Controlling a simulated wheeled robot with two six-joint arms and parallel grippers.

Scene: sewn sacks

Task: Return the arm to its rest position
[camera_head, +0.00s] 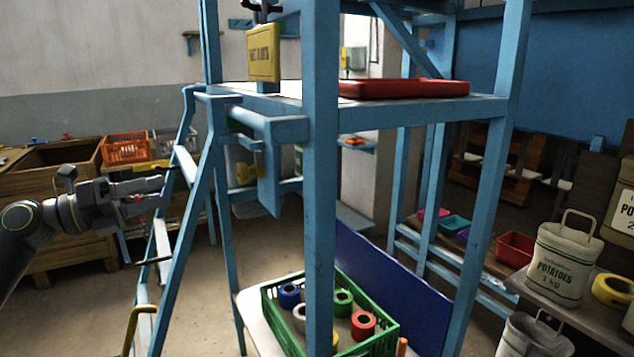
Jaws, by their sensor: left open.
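My left arm comes in from the left edge. Its gripper (157,222) points right, with its two fingers wide apart and nothing between them. It hangs in the air in front of the slanted blue ladder-like frame (186,240); whether a finger touches the frame, I cannot tell. My right gripper does not show. A white sewn sack marked POTATOES (562,262) stands upright on a shelf at the right.
A blue metal stand (320,180) fills the middle and carries a red tray (405,88). A green crate (385,342) with several coloured rolls sits low in front. An orange crate (125,148) and wooden boxes (52,180) are behind my left arm.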

